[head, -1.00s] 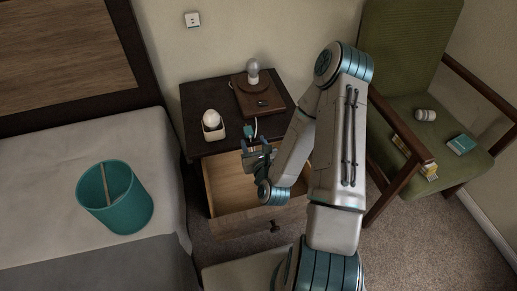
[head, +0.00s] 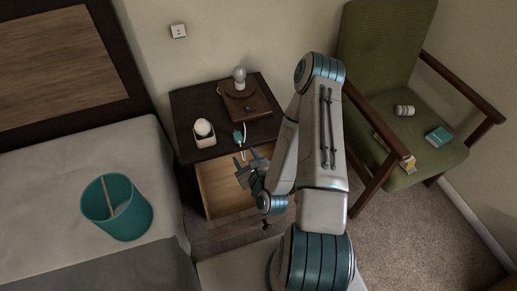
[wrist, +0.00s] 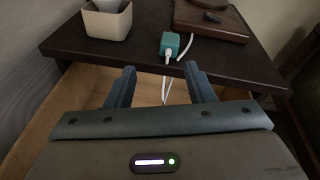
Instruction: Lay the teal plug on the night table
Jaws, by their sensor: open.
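The teal plug (head: 238,137) lies on the dark top of the night table (head: 196,104), close to its front edge. It also shows in the wrist view (wrist: 170,43), with a white cable that runs over the edge towards the open drawer. My gripper (head: 252,170) is open and empty, in front of the table edge and above the drawer. In the wrist view its fingertips (wrist: 160,71) point towards the plug, apart from it, and the cable shows between the fingers.
The open drawer (head: 222,190) juts out under the tabletop. A brown box-like base with a bulb (head: 240,92) stands behind. The bed with a teal bin (head: 125,222) is left, a green armchair (head: 385,60) right.

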